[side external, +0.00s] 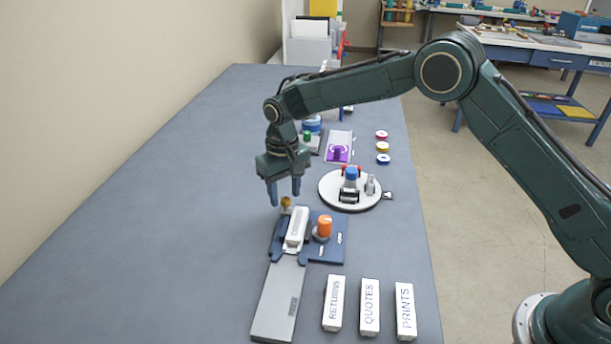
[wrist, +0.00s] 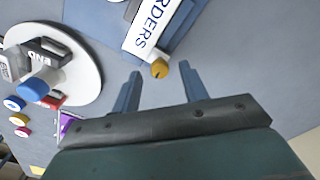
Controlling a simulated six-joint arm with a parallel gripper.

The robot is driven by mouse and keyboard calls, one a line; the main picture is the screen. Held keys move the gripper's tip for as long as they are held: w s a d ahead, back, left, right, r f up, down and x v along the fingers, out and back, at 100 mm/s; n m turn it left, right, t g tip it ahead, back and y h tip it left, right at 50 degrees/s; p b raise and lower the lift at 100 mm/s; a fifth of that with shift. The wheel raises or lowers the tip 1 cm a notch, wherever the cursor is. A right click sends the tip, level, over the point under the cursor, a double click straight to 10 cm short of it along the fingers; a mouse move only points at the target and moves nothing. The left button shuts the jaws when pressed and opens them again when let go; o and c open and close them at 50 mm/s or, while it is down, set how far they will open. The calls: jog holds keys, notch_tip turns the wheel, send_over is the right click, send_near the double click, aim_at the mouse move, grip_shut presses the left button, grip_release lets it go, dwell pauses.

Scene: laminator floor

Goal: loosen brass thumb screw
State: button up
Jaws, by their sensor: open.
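The brass thumb screw (side external: 286,202) stands at the far end of a white block on a dark blue fixture (side external: 327,253). In the wrist view the screw (wrist: 160,69) shows at the end of the white block (wrist: 152,28), which is lettered "...RDERS". My gripper (side external: 284,199) is above the screw, fingers pointing down. In the wrist view its two blue fingers (wrist: 157,82) are apart, and the screw appears between and just beyond their tips. Nothing is held. I cannot tell the exact height gap between fingertips and screw.
An orange knob (side external: 324,226) stands on the fixture, right of the white block. A round white turntable (side external: 335,201) with a blue-topped item is behind to the right. White blocks lettered RETURNS (side external: 334,303), QUOTES (side external: 369,307) and PRINTS (side external: 405,309) lie in front. The bench's left side is clear.

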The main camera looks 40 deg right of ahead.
jog(key=shift+f, duration=0.35)
grip_shut()
